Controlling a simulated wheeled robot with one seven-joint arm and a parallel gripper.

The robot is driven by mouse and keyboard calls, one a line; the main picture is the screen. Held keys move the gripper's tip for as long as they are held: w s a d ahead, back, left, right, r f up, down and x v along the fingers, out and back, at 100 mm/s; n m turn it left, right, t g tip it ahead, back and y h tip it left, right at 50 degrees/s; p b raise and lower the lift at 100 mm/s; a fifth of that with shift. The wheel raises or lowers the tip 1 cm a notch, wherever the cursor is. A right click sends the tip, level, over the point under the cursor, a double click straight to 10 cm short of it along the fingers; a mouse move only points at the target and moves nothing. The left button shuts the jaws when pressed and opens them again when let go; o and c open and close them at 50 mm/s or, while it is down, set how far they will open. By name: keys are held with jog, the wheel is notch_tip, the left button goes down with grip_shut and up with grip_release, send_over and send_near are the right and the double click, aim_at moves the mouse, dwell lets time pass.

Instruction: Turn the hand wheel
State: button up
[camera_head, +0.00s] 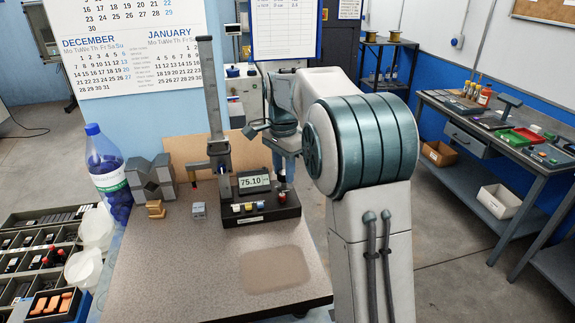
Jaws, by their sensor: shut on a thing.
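The bench instrument has a black base (262,208) with a lit display (254,183) reading 75.10, coloured knobs in front and a tall grey column (210,95). My gripper (286,176) points down at the right rear end of this base, partly hidden behind my own arm. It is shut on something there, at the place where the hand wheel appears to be. The wheel itself cannot be made out, and the contact of the fingers is too small to see clearly.
A blue-capped bottle (108,175), grey V-shaped blocks (150,180) and a small metal cube (199,210) stand left of the instrument. A compartment tray (40,240) lies at far left. The front of the bench top (185,285) is clear. A side bench (500,130) stands at right.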

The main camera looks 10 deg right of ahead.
aim_at(284, 172)
jog(key=m+p, duration=0.1)
jog(key=m, duration=0.5)
jog(key=shift+r+p, duration=0.1)
jog(key=shift+p, duration=0.25)
jog(key=m+p, duration=0.1)
jog(key=m, duration=0.5)
jog(key=shift+m+p, duration=0.3)
jog(key=o, duration=0.7)
notch_tip(284, 172, up, 14)
jog(key=shift+f+b, duration=0.15)
jog(key=shift+b, duration=0.2)
